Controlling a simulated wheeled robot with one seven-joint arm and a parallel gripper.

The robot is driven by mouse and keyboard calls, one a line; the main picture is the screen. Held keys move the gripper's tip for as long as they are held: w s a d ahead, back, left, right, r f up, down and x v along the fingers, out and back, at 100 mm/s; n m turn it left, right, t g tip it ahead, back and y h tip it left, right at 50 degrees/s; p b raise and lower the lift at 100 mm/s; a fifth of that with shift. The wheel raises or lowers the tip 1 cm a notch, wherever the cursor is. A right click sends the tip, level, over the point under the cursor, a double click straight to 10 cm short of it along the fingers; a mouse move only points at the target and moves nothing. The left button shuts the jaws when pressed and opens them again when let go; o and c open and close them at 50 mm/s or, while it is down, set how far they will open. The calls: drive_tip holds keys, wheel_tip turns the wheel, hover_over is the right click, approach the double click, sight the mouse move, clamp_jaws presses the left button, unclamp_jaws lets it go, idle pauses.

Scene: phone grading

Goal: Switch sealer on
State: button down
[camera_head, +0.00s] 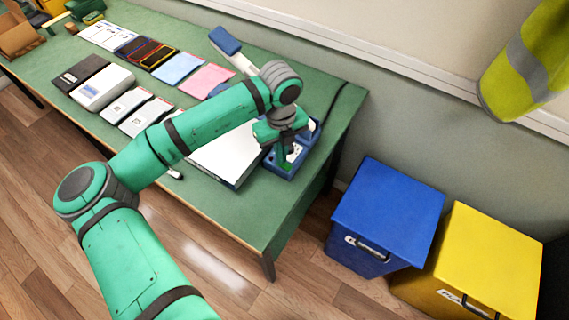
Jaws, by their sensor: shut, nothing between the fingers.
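A device with a blue-ended lever (225,41) and a pale arm stands at the back of the green table; it looks like the sealer, and my arm hides its lower part. My gripper (284,166) is shut and empty, pointing down over a blue unit (304,149) with small white parts on its top, near the table's right end. I cannot tell whether the fingertips touch it. No sealer switch can be made out clearly.
A white flat panel (226,158) lies left of the blue unit. Cards, pouches and a pink sheet (207,79) cover the table (300,206) further left. A blue bin (388,215) and a yellow bin (480,262) stand right of it. A hi-vis garment (525,62) hangs upper right.

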drive_tip(key=shift+a+f, duration=0.1)
drive_tip(key=shift+f, duration=0.2)
wheel_tip(320, 180, up, 7)
idle(1.2)
drive_tip(key=shift+w, duration=0.1)
idle(0.4)
